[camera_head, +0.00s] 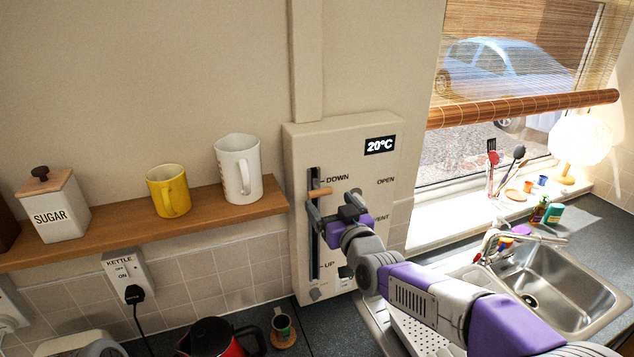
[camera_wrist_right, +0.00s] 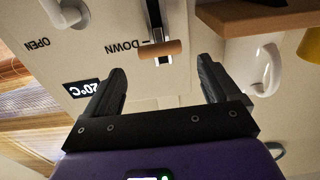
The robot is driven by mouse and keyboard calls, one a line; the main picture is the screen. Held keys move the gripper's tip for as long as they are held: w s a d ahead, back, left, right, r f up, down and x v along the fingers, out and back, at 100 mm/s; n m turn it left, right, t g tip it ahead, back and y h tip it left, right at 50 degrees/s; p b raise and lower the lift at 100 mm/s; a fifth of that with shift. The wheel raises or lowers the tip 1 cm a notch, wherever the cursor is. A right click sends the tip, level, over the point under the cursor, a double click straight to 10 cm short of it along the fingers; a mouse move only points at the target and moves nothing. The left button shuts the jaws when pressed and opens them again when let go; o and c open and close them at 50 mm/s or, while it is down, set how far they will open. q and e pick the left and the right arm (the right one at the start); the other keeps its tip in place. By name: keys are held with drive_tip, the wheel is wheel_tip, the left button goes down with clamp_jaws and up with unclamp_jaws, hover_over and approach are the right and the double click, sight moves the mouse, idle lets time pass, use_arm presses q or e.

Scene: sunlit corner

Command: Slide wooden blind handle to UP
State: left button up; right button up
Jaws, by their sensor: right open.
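The wooden blind handle (camera_head: 319,192) is a short light-brown bar near the top of a dark vertical slot (camera_head: 315,235), beside the word DOWN. The word UP is by the slot's lower end. The handle also shows in the right wrist view (camera_wrist_right: 160,50), where the picture is upside down. My right gripper (camera_head: 335,204) is in front of the panel, just below and right of the handle. In the right wrist view its two fingers (camera_wrist_right: 158,88) are spread with nothing between them, and the handle lies beyond the tips, apart from them. My left gripper is out of view.
The pale panel (camera_head: 362,148) has a 20°C display and a second control marked OPEN and VENT. A wooden shelf (camera_head: 110,233) with a yellow mug (camera_head: 168,192) and white mug (camera_head: 238,170) ends close left of the slot. The bamboo blind (camera_head: 525,108) hangs partly down the window.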

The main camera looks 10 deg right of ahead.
sight(321, 193)
drive_tip(key=shift+w+a+r, duration=0.1)
drive_tip(key=shift+w+a, duration=0.05)
drive_tip(key=shift+w, duration=0.05)
drive_tip(key=w, duration=0.1)
drive_tip(key=w+p, duration=0.1)
drive_tip(key=w, duration=0.3)
drive_tip(key=shift+a+p, duration=0.35)
drive_tip(key=shift+a, duration=0.05)
drive_tip(key=shift+w+a, duration=0.15)
drive_tip(key=shift+w, duration=0.55)
